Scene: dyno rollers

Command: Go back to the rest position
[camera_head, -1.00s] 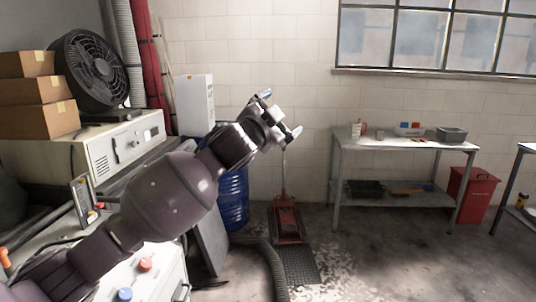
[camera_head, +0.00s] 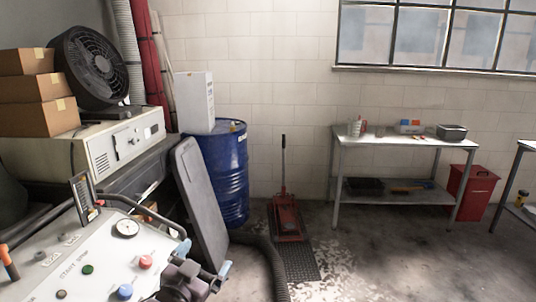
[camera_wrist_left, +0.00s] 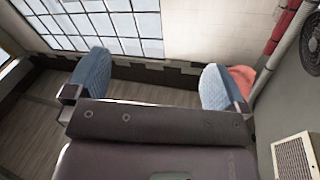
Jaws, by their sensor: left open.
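My left gripper (camera_head: 203,263) is low in the head view, at the front right corner of the white control panel (camera_head: 85,262). Its two blue-grey fingertips are spread apart with nothing between them. The left wrist view shows the same open fingers (camera_wrist_left: 153,85), with the window and floor beyond them. The panel carries a gauge (camera_head: 125,228), a red button (camera_head: 146,262), a blue button (camera_head: 125,292) and a green button (camera_head: 88,269). Whether the gripper touches the panel's edge, I cannot tell. My right gripper is out of view.
A grey board (camera_head: 203,205) leans by a blue drum (camera_head: 232,170). A black hose (camera_head: 270,265) runs along the floor near my gripper. A red floor jack (camera_head: 287,218), a workbench (camera_head: 378,143) and a red bin (camera_head: 474,190) stand further back. The floor at right is open.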

